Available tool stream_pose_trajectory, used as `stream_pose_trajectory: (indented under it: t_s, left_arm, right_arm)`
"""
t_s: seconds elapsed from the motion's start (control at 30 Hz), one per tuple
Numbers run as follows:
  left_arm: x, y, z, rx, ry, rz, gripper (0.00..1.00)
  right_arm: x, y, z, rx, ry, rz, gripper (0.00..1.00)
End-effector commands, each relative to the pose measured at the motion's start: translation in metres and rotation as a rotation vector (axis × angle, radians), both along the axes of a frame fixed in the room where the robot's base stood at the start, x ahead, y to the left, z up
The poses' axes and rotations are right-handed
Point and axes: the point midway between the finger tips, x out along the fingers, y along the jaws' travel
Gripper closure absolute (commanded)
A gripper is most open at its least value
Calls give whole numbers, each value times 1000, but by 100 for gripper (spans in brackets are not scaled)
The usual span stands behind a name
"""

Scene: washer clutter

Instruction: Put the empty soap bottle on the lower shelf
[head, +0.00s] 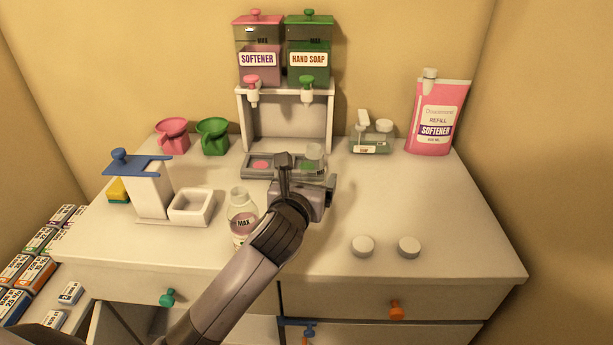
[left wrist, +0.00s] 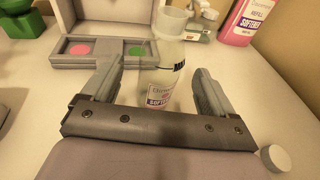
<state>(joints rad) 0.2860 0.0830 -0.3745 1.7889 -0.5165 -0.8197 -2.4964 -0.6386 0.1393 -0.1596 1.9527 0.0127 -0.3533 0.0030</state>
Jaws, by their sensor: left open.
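A clear open-necked bottle (head: 314,154) stands at the right end of the grey tray, partly hidden by my left gripper (head: 307,170). The left wrist view shows this bottle (left wrist: 169,55) upright between my open fingers, with a purple "SOFTENER" label; I see no clear grip on it. A low, greenish bottle with a small soap label (head: 369,146) and a white pump stands further back right. I cannot tell for certain which is the empty soap bottle. A third bottle (head: 243,225), marked MAX, holds pinkish contents left of my arm. My right gripper is out of view.
The grey tray (head: 254,174) has pink and green pads below the two dispensers (head: 284,50). A pink refill pouch (head: 437,118) stands at the back right. Two white caps (head: 363,246) lie front right. Pink and green funnels (head: 212,137) and a white box (head: 191,207) stand left.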

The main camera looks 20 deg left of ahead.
Motion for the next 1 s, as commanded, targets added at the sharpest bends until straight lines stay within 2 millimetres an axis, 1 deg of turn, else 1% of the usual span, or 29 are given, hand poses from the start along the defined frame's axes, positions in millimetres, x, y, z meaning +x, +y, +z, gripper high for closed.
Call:
stream_pose_trajectory:
  t_s: [0.13,0.27,0.5,0.6,0.73,0.97,1.0]
  left_arm:
    - [12,1,-2,-2,0,1,13]
    - [21,1,-3,-2,-1,1,13]
    - [49,3,-9,-2,-1,3,13]
    - [57,4,-10,-2,-2,1,13]
    - [62,4,-11,-1,-2,0,13]
    - [63,5,-12,-1,-2,0,13]
    - [63,5,-12,-1,-2,0,23]
  right_arm:
    - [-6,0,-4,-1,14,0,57]
    - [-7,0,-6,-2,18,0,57]
    - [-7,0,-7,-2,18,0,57]
    - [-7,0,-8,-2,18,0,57]
    - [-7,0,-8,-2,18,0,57]
    - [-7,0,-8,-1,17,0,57]
    - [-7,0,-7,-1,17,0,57]
